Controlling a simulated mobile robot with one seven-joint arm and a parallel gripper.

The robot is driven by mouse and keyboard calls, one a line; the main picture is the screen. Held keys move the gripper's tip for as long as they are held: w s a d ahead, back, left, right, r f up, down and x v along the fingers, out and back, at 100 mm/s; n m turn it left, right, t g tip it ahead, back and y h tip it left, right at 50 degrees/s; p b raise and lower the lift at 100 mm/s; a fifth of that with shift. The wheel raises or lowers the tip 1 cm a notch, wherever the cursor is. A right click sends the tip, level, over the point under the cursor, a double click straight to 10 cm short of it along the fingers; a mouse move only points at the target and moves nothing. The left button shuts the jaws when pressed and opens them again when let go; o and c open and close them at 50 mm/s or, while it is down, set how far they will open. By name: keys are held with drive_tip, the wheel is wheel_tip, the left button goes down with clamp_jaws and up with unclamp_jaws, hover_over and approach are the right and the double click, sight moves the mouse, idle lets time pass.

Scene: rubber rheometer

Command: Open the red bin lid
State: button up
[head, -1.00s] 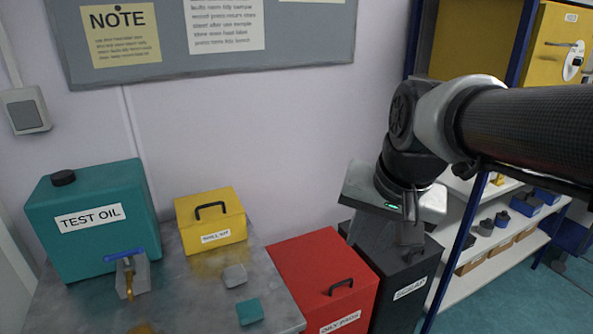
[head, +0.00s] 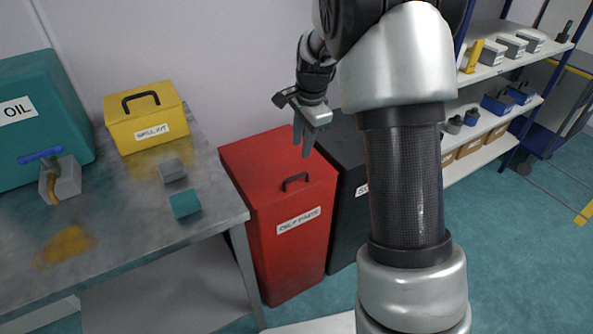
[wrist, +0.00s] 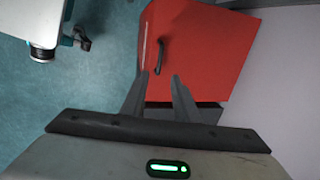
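The red bin (head: 292,255) stands on the floor beside the metal table, its lid (head: 258,163) shut. A dark handle (head: 295,182) sits near the front edge of the lid. In the wrist view the red lid (wrist: 208,48) lies beyond my fingers, with its handle (wrist: 160,57) close to the line between the fingertips. My gripper (head: 303,148) points down above the lid, behind the handle in the head view. Its two fingers are apart and empty in the wrist view (wrist: 160,76). I cannot tell how high the fingertips are above the lid.
A black bin (head: 345,205) stands right of the red bin, partly hidden by my arm. The metal table (head: 130,235) at left holds a yellow spill kit box (head: 148,118) and a teal oil container (head: 40,115). Shelves (head: 490,125) stand at right.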

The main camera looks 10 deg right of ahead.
sight(297, 175)
drive_tip(key=f, duration=0.4)
drive_tip(key=w+f+b, duration=0.1)
drive_tip(key=f, duration=0.3)
drive_tip(key=w+f+b, duration=0.1)
drive_tip(key=f, duration=0.3)
drive_tip(key=shift+w+a, duration=0.1)
drive_tip(key=shift+a, duration=0.25)
clamp_jaws()
drive_tip(key=shift+r, duration=0.1)
